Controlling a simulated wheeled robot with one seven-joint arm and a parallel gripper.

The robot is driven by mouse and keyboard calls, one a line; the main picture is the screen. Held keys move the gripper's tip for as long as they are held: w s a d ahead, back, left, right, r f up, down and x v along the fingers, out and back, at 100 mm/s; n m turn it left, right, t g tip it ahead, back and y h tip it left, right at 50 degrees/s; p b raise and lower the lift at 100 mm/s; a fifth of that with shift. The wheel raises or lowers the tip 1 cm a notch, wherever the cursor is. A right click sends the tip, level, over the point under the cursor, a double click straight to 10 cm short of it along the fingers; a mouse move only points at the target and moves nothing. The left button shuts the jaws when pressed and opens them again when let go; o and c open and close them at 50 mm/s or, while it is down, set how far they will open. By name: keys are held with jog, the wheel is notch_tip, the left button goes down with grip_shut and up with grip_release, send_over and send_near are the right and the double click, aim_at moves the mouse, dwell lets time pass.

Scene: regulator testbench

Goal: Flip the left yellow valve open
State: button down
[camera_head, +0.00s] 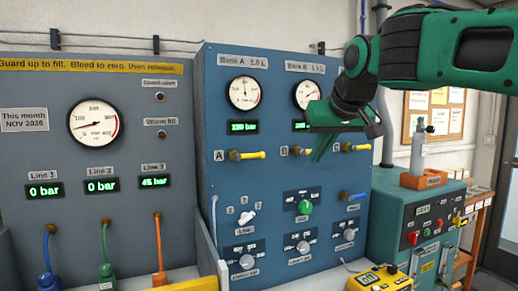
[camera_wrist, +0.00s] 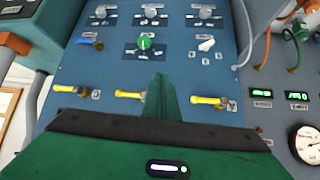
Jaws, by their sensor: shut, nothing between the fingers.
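The left yellow valve (camera_head: 250,155), marked A, is on the blue panel below the Bank A gauge. Its lever lies level, pointing right from a brass body. In the wrist view, which is turned upside down, the left yellow valve (camera_wrist: 208,101) is at the right. Two similar yellow valves are in its row: the middle one (camera_wrist: 130,95) and the far one (camera_wrist: 68,89). My green gripper (camera_head: 320,150) is shut and empty, in front of the panel near the middle valve, right of valve A. The gripper's fingers (camera_wrist: 161,82) hide part of the panel.
Below the valve row are a white switch (camera_head: 247,217), a green knob (camera_head: 305,207), a blue lever (camera_head: 354,197) and several grey knobs. A grey gauge panel (camera_head: 70,150) stands at left and a teal machine (camera_head: 400,215) at right. The space before valve A looks clear.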

jog(key=w+a+r+n+t+y, duration=0.1)
jog(key=a+r+n+y, duration=0.1)
jog(key=a+r, duration=0.8)
jog(key=shift+a+t, duration=0.3)
jog(key=shift+a, duration=0.05)
send_over(250, 156)
jog(key=s+d, duration=0.2)
jog(key=d, duration=0.1)
notch_tip(250, 156, down, 6)
jog(key=r, duration=0.1)
jog(key=shift+w+a+f, duration=0.1)
jog(key=shift+w+f, duration=0.05)
jog(key=shift+f, duration=0.6)
jog(key=shift+w+a+f, duration=0.1)
jog(key=shift+a+f, duration=0.05)
jog(key=shift+f, duration=0.55)
jog(key=shift+w+a+f, duration=0.1)
jog(key=shift+w+f, duration=0.05)
jog(key=shift+f, duration=0.6)
